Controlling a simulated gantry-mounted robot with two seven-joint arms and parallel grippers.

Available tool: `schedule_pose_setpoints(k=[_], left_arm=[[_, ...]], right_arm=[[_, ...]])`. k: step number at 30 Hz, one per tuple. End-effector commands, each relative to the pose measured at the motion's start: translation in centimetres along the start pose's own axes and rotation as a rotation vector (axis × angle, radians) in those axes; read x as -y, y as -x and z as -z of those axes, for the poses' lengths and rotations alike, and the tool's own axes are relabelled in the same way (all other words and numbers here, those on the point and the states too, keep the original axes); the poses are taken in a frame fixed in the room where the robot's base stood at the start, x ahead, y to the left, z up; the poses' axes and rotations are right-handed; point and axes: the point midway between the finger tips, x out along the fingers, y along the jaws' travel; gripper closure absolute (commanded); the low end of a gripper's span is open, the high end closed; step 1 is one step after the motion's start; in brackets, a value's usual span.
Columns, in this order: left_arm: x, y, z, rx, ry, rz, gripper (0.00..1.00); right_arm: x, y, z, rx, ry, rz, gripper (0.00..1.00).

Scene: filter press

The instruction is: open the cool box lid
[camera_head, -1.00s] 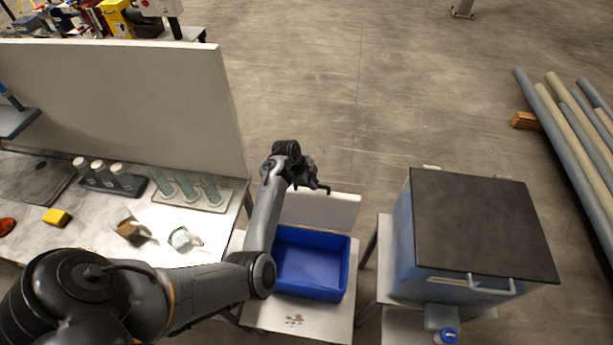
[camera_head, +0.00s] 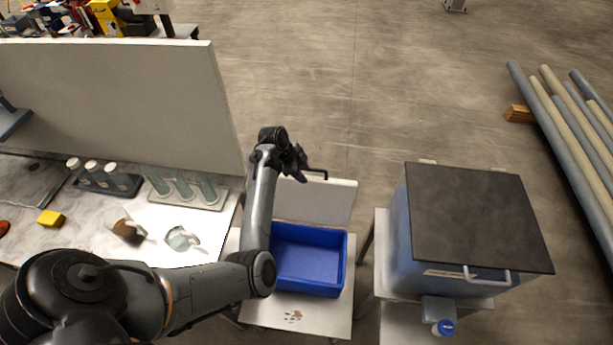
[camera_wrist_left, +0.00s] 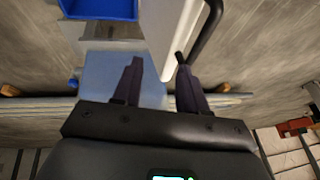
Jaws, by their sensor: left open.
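The cool box (camera_head: 400,245) stands at the right on a light stand. It has a blue body and a flat dark lid (camera_head: 475,215), which lies shut on top. A pale bar handle (camera_head: 487,277) sticks out at the lid's front edge. My left gripper (camera_head: 308,176) hangs left of the cool box, beyond the blue tray, clear of the lid and handle. In the left wrist view the left gripper (camera_wrist_left: 158,72) has its two fingers apart with nothing between them. My right gripper is not in view.
A blue tray (camera_head: 308,285) sits on a small white table left of the cool box. A marble bench (camera_head: 70,235) with vials and a white panel (camera_head: 110,100) stands at the left. Pipes (camera_head: 560,135) lie at the far right. The floor behind the box is open.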

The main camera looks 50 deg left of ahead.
Motion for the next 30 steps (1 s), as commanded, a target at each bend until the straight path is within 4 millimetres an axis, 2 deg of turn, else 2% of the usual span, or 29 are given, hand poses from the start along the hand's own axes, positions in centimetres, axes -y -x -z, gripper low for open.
schedule_pose_setpoints(k=[6, 12, 18, 30], left_arm=[[0.0, 3.7, 0.0, -0.001, 0.001, 0.003, 0.58], [0.0, 5.6, 0.0, 0.0, 0.0, 0.0, 0.58], [-0.1, 6.2, 0.0, 0.0, 0.0, -0.001, 0.58], [-0.2, 6.1, -0.2, 0.003, 0.001, -0.004, 0.58]], right_arm=[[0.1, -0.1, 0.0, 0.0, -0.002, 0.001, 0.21], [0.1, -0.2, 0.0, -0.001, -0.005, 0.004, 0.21], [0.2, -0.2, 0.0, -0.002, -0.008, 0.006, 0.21], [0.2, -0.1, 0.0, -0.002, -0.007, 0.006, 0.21]])
